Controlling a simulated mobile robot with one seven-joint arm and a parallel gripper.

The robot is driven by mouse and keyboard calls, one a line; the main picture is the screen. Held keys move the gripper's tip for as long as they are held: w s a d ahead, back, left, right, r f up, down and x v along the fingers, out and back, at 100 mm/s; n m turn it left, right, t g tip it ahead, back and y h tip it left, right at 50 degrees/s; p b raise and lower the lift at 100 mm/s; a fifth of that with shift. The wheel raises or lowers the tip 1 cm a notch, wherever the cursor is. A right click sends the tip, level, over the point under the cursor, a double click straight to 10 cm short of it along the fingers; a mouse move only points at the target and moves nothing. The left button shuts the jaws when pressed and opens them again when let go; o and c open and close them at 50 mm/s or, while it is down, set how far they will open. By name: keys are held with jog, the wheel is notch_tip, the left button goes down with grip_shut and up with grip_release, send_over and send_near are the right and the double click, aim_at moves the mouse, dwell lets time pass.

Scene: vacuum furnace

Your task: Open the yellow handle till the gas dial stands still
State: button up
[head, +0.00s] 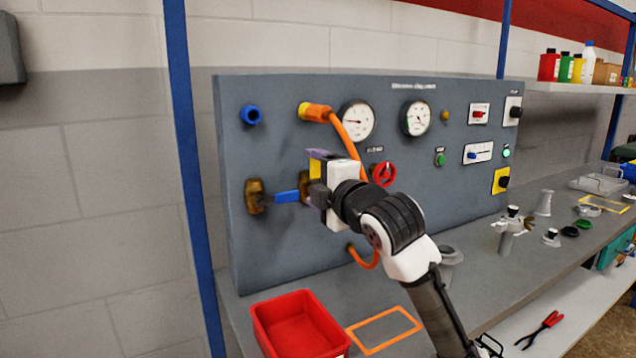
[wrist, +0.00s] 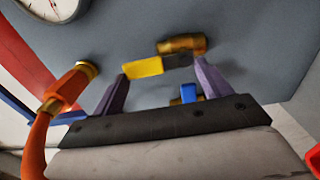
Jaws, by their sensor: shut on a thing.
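The yellow handle (wrist: 143,67) sits on a brass valve (wrist: 182,44) on the grey panel. My gripper (wrist: 160,67) has its purple fingers at the two ends of the handle and is shut on it. In the head view the handle (head: 316,154) is mostly hidden by my gripper (head: 318,160). Two round white dials, a left one (head: 356,120) and a right one (head: 416,118), are on the panel. I cannot tell which is the gas dial. Their needles are too small to read surely. Part of one dial (wrist: 25,12) shows in the wrist view.
A blue handle (head: 283,197) on a brass valve (head: 255,198) is just left of my gripper. A red knob (head: 384,173) is to the right. A red bin (head: 297,300) stands on the bench below.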

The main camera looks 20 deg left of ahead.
dwell(0.4)
jog(key=o, duration=1.4)
jog(key=b+v, duration=0.2)
jog(key=v, duration=1.1)
jog(key=shift+s+d, duration=0.25)
jog(key=shift+d, duration=0.05)
